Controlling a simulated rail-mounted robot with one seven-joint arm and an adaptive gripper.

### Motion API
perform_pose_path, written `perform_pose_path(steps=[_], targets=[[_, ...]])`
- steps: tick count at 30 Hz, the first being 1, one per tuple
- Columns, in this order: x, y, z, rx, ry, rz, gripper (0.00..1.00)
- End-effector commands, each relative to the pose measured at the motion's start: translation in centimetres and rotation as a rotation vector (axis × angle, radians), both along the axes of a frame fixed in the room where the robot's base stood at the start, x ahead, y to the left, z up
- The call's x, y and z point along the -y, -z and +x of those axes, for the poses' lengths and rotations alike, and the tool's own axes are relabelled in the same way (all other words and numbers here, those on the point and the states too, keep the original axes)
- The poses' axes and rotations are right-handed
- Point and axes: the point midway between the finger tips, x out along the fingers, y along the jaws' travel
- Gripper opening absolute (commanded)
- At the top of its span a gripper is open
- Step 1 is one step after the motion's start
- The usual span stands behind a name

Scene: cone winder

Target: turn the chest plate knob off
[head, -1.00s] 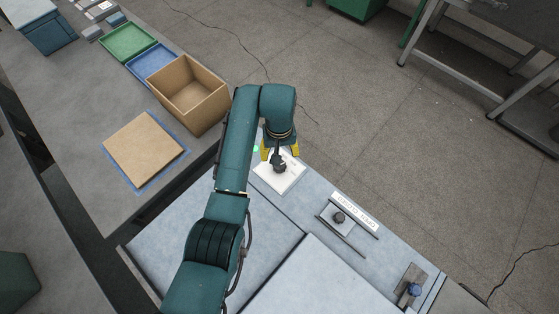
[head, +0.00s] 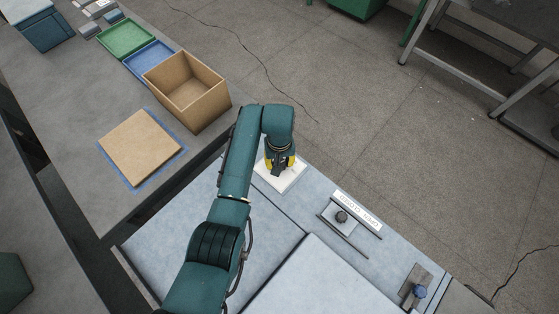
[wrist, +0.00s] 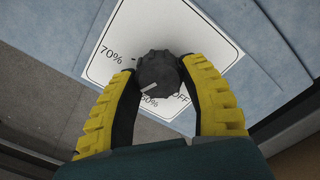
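The dark knob (wrist: 158,70) stands on a white dial card (wrist: 112,50) printed with "70%", a "50%"-like label and "OFF". A pale pointer mark on the knob faces the lower edge of the card, near the "50%"-like label and left of "OFF". My gripper (wrist: 158,66) has its two yellow fingers on either side of the knob, their tips against its sides. In the head view my gripper (head: 281,165) is low over the white card (head: 290,180) and hides most of the knob.
A second dark knob (head: 341,216) sits on a plate beside a white label strip (head: 357,210). A blue knob (head: 419,291) is at the lower right. An open cardboard box (head: 188,112) and a flat brown board (head: 140,147) lie on the left bench.

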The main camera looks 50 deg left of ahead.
Motion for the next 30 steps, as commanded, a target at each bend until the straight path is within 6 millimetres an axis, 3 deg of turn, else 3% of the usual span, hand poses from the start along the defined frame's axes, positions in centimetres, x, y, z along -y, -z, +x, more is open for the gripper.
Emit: perform_pose_path(steps=[2,17,30], targets=[[-0.01,0.04,0.00,0.001,0.000,0.001,0.09],[-0.01,0.00,-0.05,-0.001,-0.045,0.001,0.08],[-0.03,-0.06,-0.18,-0.002,-0.364,0.000,0.08]])
